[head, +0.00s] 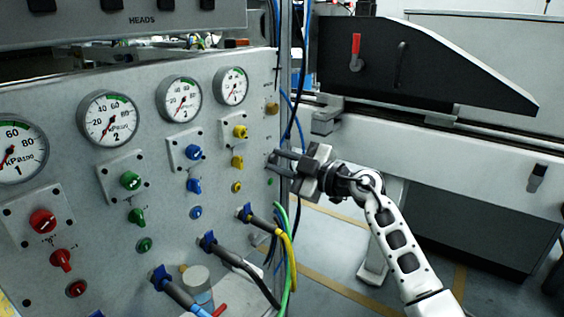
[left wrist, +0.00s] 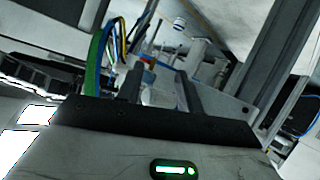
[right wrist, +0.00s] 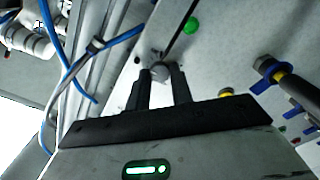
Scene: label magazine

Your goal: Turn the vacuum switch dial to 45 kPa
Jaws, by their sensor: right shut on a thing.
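My right gripper (head: 273,162) reaches the right edge of the grey control panel (head: 90,245) in the head view. In the right wrist view, its fingers (right wrist: 161,72) are shut on a small grey round dial (right wrist: 159,71). The fingers hide its sides, and I cannot read any scale or the kPa setting on it. In the head view this dial is mostly behind the fingertips. My left gripper (left wrist: 158,80) shows only in the left wrist view, its two fingers apart with nothing between them.
Several gauges run along the panel, such as gauge 2 (head: 107,118). Red (head: 43,221), green (head: 130,181), blue and yellow knobs sit below. A green button (right wrist: 192,24) is near the held dial. Hoses (head: 283,250) and blue cables (right wrist: 75,60) hang close by.

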